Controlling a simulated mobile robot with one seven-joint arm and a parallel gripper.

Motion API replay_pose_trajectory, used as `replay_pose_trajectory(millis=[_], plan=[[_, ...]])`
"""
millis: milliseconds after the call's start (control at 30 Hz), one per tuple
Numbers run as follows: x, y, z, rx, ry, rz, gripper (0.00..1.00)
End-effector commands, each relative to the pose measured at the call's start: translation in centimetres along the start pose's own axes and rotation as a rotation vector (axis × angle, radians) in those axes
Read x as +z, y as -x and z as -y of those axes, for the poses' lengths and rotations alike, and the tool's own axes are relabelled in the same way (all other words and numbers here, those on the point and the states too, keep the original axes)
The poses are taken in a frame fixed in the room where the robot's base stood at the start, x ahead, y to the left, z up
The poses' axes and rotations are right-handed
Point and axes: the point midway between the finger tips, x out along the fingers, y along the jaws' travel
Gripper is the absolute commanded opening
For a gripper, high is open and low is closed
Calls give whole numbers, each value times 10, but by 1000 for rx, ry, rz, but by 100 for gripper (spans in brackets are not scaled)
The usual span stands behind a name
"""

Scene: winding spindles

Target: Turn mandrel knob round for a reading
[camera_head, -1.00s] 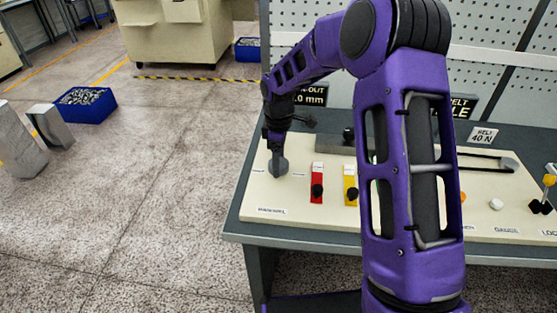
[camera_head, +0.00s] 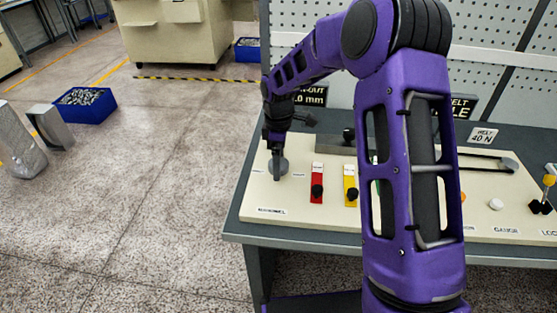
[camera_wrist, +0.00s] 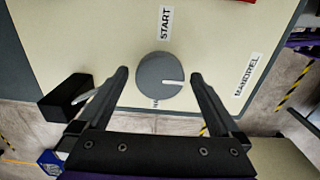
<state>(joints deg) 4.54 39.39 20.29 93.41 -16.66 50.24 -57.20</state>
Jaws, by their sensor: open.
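The mandrel knob (camera_wrist: 160,75) is a round grey dial with a white pointer line, set in the cream panel beside the MANDREL label (camera_wrist: 246,74). In the wrist view its line points right, toward that label. My gripper (camera_wrist: 158,82) is open, with one finger on each side of the knob and visible gaps between. I cannot tell how far above the panel the fingertips are. In the head view the knob (camera_head: 283,166) shows partly behind my gripper (camera_head: 277,176) at the panel's left end.
Red (camera_head: 317,185) and yellow (camera_head: 350,186) slots with black knobs lie right of the mandrel knob. A START label (camera_wrist: 165,22) is beside the knob. A black block (camera_wrist: 66,97) stands left of my gripper. My arm hides the panel's middle.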

Motion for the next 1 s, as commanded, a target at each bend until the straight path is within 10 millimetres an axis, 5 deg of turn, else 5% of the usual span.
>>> replay_pose_trajectory(millis=[267, 700, 1000], plan=[[0, 23, -1, 4, -1, -1, 100], [0, 128, -1, 5, -1, -1, 100], [0, 170, 0, 2, 1, 0, 100]])
